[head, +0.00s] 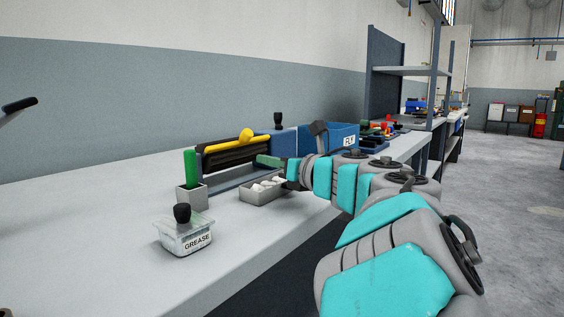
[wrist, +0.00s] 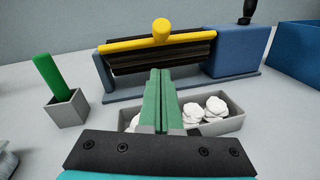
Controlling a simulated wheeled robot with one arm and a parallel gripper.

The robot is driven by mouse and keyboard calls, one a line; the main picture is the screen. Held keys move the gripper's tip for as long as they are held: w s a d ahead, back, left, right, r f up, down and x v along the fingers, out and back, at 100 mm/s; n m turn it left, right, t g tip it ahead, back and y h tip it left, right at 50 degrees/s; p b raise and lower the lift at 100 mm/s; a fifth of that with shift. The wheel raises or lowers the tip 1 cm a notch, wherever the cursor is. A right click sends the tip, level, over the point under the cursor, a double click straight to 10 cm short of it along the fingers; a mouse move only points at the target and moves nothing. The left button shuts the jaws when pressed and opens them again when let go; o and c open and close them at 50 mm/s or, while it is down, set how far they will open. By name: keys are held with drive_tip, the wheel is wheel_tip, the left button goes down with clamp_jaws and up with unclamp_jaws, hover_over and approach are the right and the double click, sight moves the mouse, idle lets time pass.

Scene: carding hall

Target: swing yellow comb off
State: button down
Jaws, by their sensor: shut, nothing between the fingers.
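The yellow comb (head: 230,143) is a long bar with a round knob, lying along the top of a dark ribbed roller on a blue-grey stand. In the wrist view the yellow comb (wrist: 158,41) runs across the top of the dark roller (wrist: 160,62), its knob near the middle. My gripper (wrist: 158,75) has green fingers, shut together and empty. In the wrist view its fingertips appear just below the roller, in front of the comb. In the head view my gripper (head: 268,160) reaches in from the right, close to the roller's right end. I cannot tell whether it touches the roller.
A grey tray (wrist: 238,124) of white tufts lies under my gripper. A green-handled tool (wrist: 47,72) stands in a small grey box (wrist: 68,110) on the left. A GREASE tub (head: 185,238) stands nearer. A blue FLY bin (head: 343,136) is at right. The bench's left is clear.

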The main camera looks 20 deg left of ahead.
sight(247, 142)
drive_tip(key=w+a+r, duration=0.1)
drive_tip(key=w+a+r+p, duration=0.1)
drive_tip(key=a, duration=0.1)
drive_tip(key=shift+w+a+r, duration=0.2)
drive_tip(key=shift+w+r, duration=0.15)
drive_tip(key=shift+w, duration=0.05)
drive_tip(key=shift+r, duration=0.1)
